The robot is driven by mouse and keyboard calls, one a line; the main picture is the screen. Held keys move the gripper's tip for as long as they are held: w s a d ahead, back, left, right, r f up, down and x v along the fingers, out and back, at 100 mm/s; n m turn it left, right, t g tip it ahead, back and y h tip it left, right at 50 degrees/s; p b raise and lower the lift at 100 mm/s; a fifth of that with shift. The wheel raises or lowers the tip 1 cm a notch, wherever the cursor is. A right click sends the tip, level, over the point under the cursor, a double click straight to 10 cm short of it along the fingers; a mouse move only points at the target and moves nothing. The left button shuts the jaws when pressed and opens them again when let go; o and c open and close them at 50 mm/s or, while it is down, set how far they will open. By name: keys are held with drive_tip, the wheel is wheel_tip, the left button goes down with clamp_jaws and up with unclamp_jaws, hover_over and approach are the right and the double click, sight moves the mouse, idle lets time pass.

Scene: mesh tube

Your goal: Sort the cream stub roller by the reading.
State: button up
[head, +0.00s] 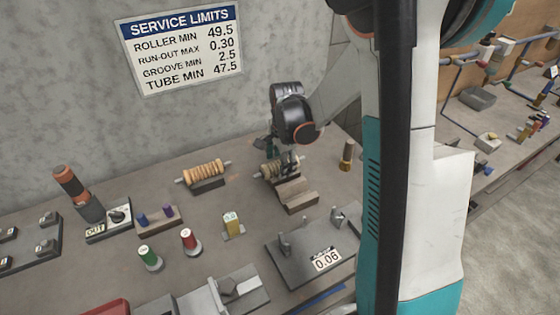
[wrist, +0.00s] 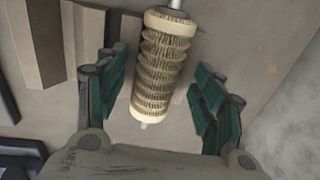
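The cream stub roller (wrist: 160,65) is a ribbed cylinder with a pale metal shaft at its ends. In the wrist view it lies lengthwise between my gripper's teal-padded fingers (wrist: 158,95), with a gap on each side. In the head view my gripper (head: 280,154) points down over the cream roller (head: 268,171), and its fingers partly hide it. The gripper is open. The gauge stand (head: 290,262) has a display (head: 326,259) that seems to read 0.06. A sign (head: 182,45) lists roller min 49.5 and run-out max 0.30.
A stepped block (head: 297,195) stands close beside the cream roller. An orange roller (head: 205,169) rests on a dark cradle to the left. A brown cylinder (head: 347,155) stands at right.

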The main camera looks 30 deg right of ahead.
wheel_tip(320, 180, up, 19)
drive_tip(key=s+p, duration=0.1)
drive_tip(key=p, duration=0.4)
drive_tip(key=shift+s, duration=0.3)
idle(0.7)
drive_tip(key=shift+a, duration=0.1)
idle(0.3)
drive_tip(key=s+a+r+n+t+b, duration=0.1)
drive_tip(key=s+a+r+n+t, duration=0.1)
drive_tip(key=s+a+r+n, duration=0.4)
drive_tip(key=s+a+f+n+t+b, duration=0.1)
drive_tip(key=s+a+f+n, duration=0.1)
drive_tip(key=s+n, duration=0.4)
drive_tip(key=s+a+f+n+t+b, duration=0.1)
drive_tip(key=s+a+f+n+t, duration=0.1)
drive_tip(key=s+n, duration=0.4)
drive_tip(key=shift+s+a+f+t+b, duration=0.35)
drive_tip(key=shift+a+f, duration=0.3)
drive_tip(key=shift+f, duration=0.45)
